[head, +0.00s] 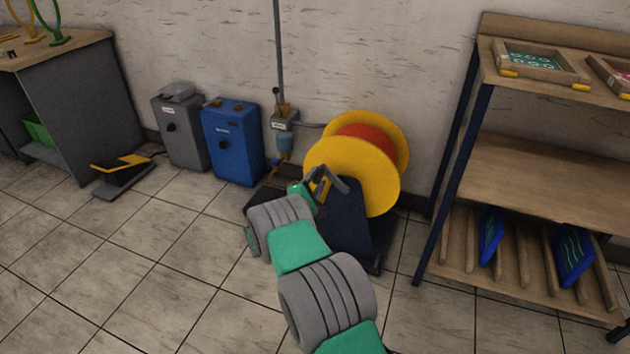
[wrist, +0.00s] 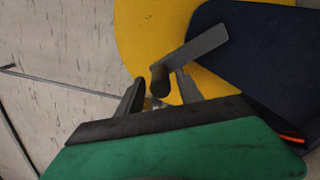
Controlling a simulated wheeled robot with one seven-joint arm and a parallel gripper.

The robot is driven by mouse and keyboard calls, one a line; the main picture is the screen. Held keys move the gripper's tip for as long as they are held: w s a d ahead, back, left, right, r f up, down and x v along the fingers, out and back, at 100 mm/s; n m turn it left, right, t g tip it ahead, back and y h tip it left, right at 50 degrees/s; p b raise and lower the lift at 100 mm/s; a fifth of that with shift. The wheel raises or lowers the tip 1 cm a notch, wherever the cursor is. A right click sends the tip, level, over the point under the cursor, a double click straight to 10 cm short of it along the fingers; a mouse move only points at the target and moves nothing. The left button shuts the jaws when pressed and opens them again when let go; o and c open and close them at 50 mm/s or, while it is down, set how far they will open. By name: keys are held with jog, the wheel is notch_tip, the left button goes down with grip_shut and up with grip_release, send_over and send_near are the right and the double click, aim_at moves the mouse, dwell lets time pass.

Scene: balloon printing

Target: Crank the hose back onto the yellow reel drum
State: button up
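The yellow reel drum (head: 345,168) stands against the back wall, with red-orange hose (head: 368,140) wound between its flanges. Its dark navy stand (head: 347,222) is in front. In the wrist view the yellow flange (wrist: 150,30) and navy stand (wrist: 270,60) fill the upper right. A grey crank arm (wrist: 198,48) ends in a dark handle (wrist: 160,79). My gripper (wrist: 160,92) is open, with one finger on each side of the handle's end and gaps visible; I cannot tell whether either touches it. In the head view my arm partly hides the stand, and the fingertips are hard to make out.
A blue box (head: 232,142) and a grey box (head: 180,132) stand left of the reel. A wall fitting with a pipe (head: 284,125) is just left of the drum. A wooden shelf rack (head: 550,180) stands close on the right. The tiled floor at front left is clear.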

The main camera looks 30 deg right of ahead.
jog(key=shift+s, duration=0.1)
jog(key=p+v, duration=0.2)
jog(key=v, duration=0.5)
jog(key=shift+r, duration=0.1)
jog(key=shift+s+a, duration=0.25)
jog(key=shift+s, duration=0.05)
